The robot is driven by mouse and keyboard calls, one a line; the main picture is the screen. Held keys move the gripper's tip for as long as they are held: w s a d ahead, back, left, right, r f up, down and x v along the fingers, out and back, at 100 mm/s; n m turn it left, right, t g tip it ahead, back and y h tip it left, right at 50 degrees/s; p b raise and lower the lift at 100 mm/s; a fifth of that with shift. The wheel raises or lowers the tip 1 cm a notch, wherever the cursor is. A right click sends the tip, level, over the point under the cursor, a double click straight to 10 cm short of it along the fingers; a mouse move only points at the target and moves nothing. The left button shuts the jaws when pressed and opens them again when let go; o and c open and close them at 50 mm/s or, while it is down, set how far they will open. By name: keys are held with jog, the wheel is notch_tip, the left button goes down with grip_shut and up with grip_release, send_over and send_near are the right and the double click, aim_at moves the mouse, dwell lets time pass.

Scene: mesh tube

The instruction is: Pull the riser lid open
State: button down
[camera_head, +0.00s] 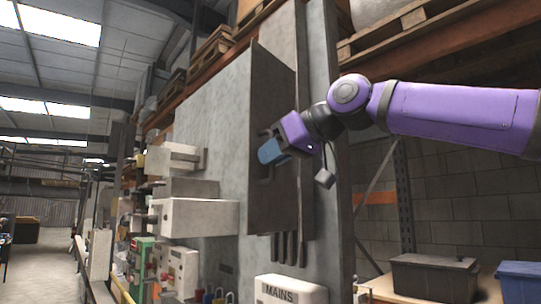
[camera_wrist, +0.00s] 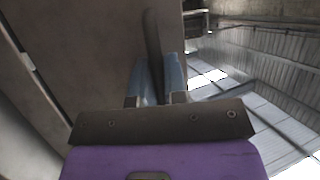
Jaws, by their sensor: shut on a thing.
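The riser lid (camera_head: 283,95) is a tall dark grey panel in the middle of the head view, with a bar handle (camera_head: 266,172) on its face. How far it stands open I cannot tell. My gripper (camera_head: 268,151), with blue fingers, reaches it from the right and is shut on the handle. In the wrist view, the dark handle bar (camera_wrist: 153,42) runs down between the blue fingertips of my gripper (camera_wrist: 157,75). The lid's grey face (camera_wrist: 85,55) fills the left side there. The fingers hide part of the handle.
Grey boxes (camera_head: 200,217) project left of the lid. Dark cables (camera_head: 289,248) hang below it, above a box marked MAINS (camera_head: 290,290). A shelf rack stands behind my arm, with a dark bin (camera_head: 434,277) on a lower shelf. An open aisle (camera_head: 35,270) lies at far left.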

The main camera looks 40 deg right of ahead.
jog(key=c, duration=1.5)
grip_release()
jog(key=shift+o, duration=0.2)
jog(key=v, duration=1.1)
jog(key=a+f+m+g+h, duration=0.1)
jog(key=a+f+g, duration=0.1)
jog(key=f, duration=1)
jog(key=a+f+m+g+h, duration=0.1)
jog(key=a+f+g, duration=0.2)
jog(key=f, duration=1)
jog(key=a+f+m+g+h, duration=0.1)
jog(key=a+f+g+h, duration=0.1)
jog(key=f, duration=1)
jog(key=shift+a+f+g, duration=0.3)
jog(key=shift+f+g, duration=0.05)
jog(key=shift+g, duration=0.05)
